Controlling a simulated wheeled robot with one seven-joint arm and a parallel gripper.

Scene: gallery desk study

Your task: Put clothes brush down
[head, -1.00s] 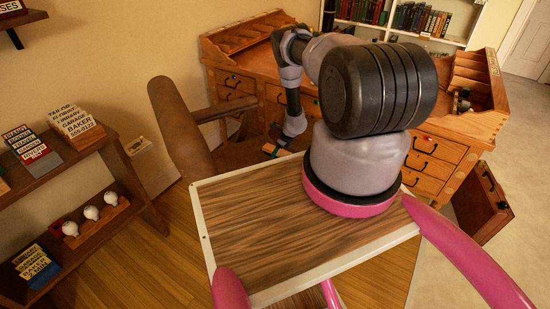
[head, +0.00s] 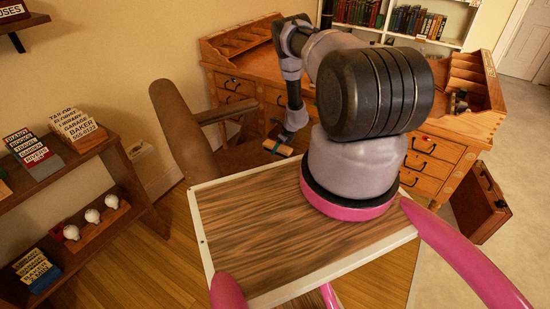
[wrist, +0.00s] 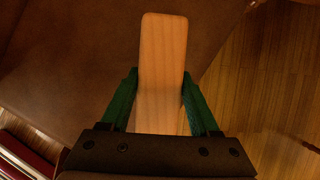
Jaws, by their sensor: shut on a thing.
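The clothes brush (wrist: 162,62) is a plain, pale wooden block with rounded corners in the wrist view. My gripper (wrist: 160,100) has green fingers, one on each long side of the brush, and is shut on it. The brush's underside is hidden. In the head view the brush (head: 279,148) shows small between the green fingertips of my gripper (head: 284,145), at the brown chair's seat. The brown chair seat (wrist: 80,60) lies beneath the brush in the wrist view. I cannot tell whether the brush touches the seat.
The wooden desk (head: 432,158) stands behind my arm. The chair's back (head: 180,120) and armrest are left of my gripper. A shelf (head: 90,150) with signs and white knobs stands at the left. A brown case (head: 480,205) stands at the right. Wood floor (wrist: 265,80) shows beside the seat.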

